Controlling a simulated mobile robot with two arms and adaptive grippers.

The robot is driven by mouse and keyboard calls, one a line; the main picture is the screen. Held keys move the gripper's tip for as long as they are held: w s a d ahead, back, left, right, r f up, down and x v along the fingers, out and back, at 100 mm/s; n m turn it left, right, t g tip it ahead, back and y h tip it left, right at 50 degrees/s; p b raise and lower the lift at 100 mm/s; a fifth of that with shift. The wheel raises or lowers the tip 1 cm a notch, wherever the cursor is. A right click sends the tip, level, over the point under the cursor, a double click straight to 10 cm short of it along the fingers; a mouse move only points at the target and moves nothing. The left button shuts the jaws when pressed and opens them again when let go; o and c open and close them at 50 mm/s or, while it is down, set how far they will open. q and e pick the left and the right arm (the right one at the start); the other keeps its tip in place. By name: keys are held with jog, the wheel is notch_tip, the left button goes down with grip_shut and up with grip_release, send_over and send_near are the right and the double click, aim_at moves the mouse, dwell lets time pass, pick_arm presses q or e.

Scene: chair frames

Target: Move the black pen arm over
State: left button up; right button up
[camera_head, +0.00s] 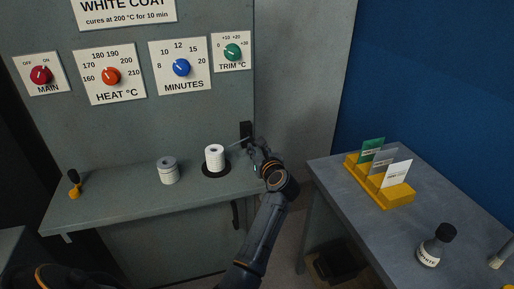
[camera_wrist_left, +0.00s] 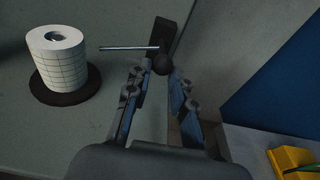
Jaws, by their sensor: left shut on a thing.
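The black pen arm has a dark upright block (camera_head: 246,131) on the panel near the right end of the shelf. In the left wrist view it shows as a thin metal rod (camera_wrist_left: 129,48) pointing left and a round black knob (camera_wrist_left: 162,66). My left gripper (camera_head: 262,158) is at the pen arm, to the right of the white paper roll. In the left wrist view, my left gripper (camera_wrist_left: 160,74) has its fingertips on either side of the knob and is shut on it. The rod's tip is just right of the paper roll, apart from it. My right gripper is not in view.
The paper roll (camera_head: 214,158) stands on a black disc (camera_head: 216,171), and a grey roll (camera_head: 168,171) stands left of it. Dials line the panel above.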

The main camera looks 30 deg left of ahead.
pick_arm(q)
jog(key=shift+f, duration=0.25)
jog(key=shift+d+f+b, duration=0.1)
jog(key=shift+f+b, duration=0.45)
jog(key=shift+f, duration=0.1)
jog(key=o, duration=0.9)
jog(key=shift+r, duration=0.1)
jog(key=shift+r, duration=0.1)
